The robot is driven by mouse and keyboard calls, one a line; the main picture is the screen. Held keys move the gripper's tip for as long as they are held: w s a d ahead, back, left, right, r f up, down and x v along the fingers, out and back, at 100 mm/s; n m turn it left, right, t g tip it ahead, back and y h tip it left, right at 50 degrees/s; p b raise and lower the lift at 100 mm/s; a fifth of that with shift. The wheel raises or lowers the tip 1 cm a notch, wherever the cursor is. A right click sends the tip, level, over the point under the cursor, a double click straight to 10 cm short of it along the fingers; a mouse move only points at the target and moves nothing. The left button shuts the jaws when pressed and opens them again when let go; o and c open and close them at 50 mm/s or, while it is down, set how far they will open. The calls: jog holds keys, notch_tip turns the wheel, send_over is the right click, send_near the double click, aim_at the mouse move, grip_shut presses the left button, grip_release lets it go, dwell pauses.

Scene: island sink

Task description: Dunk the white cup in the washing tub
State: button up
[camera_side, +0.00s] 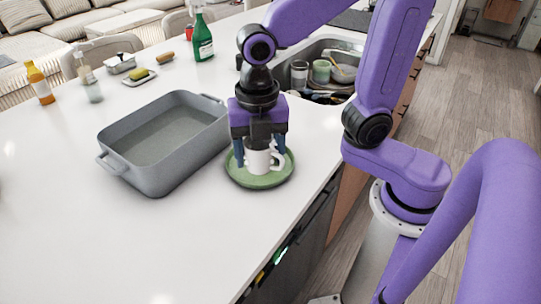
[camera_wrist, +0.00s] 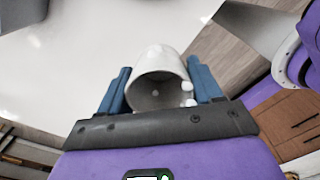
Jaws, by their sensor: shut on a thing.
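The white cup (camera_side: 258,164) is upright, directly over the green plate (camera_side: 262,183) near the counter's edge in the side view. I cannot tell whether its base touches the plate. My gripper (camera_side: 261,155) points down with its blue fingers on either side of the cup, shut on it. In the wrist view the cup (camera_wrist: 157,92) sits between the two fingertips (camera_wrist: 158,70), its open mouth facing the camera and looking empty. The grey washing tub (camera_side: 185,165) stands on the counter just left of the plate, with handles at its ends.
A sink (camera_side: 318,78) with dishes lies behind my gripper. A green bottle (camera_side: 202,35), an orange bottle (camera_side: 40,84), a clear dispenser (camera_side: 90,82) and a sponge (camera_side: 140,75) stand along the far counter. The near left counter is clear.

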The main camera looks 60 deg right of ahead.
jog(key=w+a+r+m, duration=0.1)
jog(key=w+a, duration=0.1)
jog(key=w, duration=0.6)
jog(key=w+a+r+m, duration=0.1)
jog(key=w+a, duration=0.1)
jog(key=w, duration=0.6)
jog(key=shift+r+m, duration=0.3)
jog(key=shift+m, duration=0.8)
jog(key=w, duration=0.2)
jog(key=w+d, duration=0.1)
jog(key=w, duration=0.4)
jog(key=shift+w+d+f, duration=0.2)
jog(key=shift+w, duration=0.2)
jog(key=w+d+f+m, duration=0.2)
jog(key=w+d, duration=0.3)
jog(key=w, duration=0.4)
jog(key=shift+f, duration=6.6)
jog(key=shift+r, duration=6.65)
